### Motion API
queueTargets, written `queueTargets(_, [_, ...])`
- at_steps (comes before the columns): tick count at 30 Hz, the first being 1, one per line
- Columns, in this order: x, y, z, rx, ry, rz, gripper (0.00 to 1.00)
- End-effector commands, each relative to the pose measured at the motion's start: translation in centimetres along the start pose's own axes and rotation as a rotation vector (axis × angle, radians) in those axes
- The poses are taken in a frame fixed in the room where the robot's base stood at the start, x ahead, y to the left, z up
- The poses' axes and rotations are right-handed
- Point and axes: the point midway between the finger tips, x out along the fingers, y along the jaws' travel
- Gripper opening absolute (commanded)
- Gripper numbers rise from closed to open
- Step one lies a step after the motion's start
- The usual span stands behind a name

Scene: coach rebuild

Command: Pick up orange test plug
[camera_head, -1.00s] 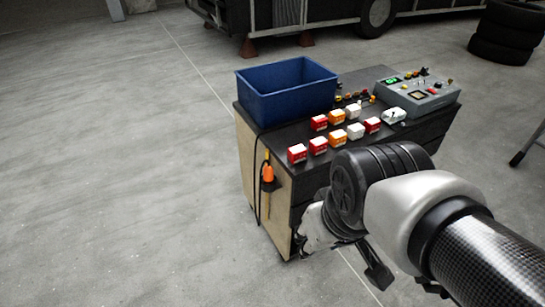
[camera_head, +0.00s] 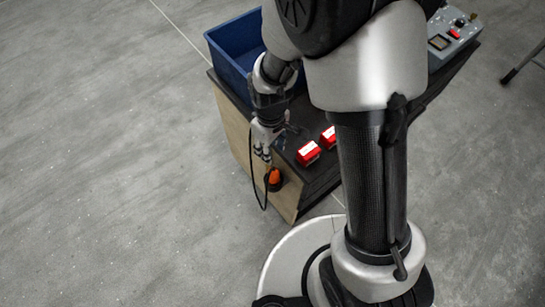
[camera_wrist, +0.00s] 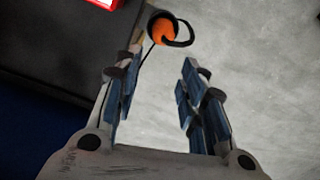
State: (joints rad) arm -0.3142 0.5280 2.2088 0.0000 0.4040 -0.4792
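The orange test plug (camera_head: 274,176) hangs at the side of the wooden workbench cabinet, in a dark holder with a black cable looping down beside it. In the wrist view the orange plug (camera_wrist: 163,31) shows top centre, inside a black ring, beyond my fingertips. My gripper (camera_head: 264,150) is just above the plug and close to the cabinet's edge. In the wrist view my gripper (camera_wrist: 164,75) is open, its two fingers apart with only grey floor and a strip of cable between them. The plug lies nearer the left finger's line.
The cabinet (camera_head: 235,135) has a dark top. A blue bin (camera_head: 228,52) stands at its back left, red-and-white boxes (camera_head: 308,153) near the front, and a grey control panel (camera_head: 450,32) at the far right. Floor to the left is clear.

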Motion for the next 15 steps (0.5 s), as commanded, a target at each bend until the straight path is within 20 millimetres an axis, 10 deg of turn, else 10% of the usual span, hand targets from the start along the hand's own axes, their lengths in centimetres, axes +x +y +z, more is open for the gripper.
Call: queueTargets(15, [10.1,0.0,0.2,0.003,-0.002,-0.001,0.38])
